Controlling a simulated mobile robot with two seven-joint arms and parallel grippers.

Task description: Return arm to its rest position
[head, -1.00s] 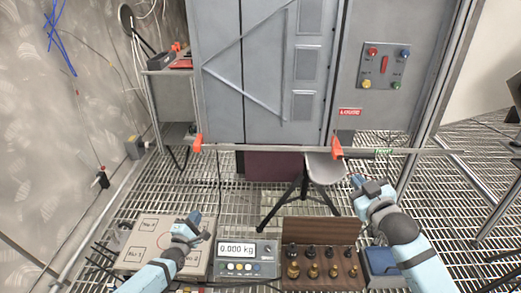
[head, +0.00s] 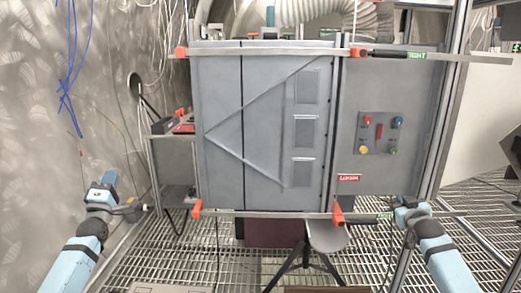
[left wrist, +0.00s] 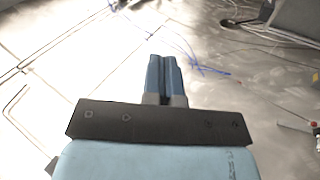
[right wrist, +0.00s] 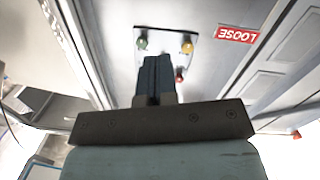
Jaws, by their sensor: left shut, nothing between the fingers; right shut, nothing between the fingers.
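My left gripper (head: 108,184) is raised at the left of the head view, in front of the grey wall. In the left wrist view its fingers (left wrist: 165,62) are together and empty, with the pale wall behind them. My right gripper (head: 406,211) is at the right of the head view, near the lower right of the cabinet. In the right wrist view its fingers (right wrist: 156,66) are together and empty, pointing toward the button panel (right wrist: 175,45). I cannot tell how far they are from it.
A grey steel cabinet (head: 225,110) fills the middle, with clamped bars (head: 280,214) across its top and bottom. A stool (head: 326,237) stands below it on the grating floor. A metal upright (head: 436,135) stands at the right. Blue wires (head: 66,100) hang on the left wall.

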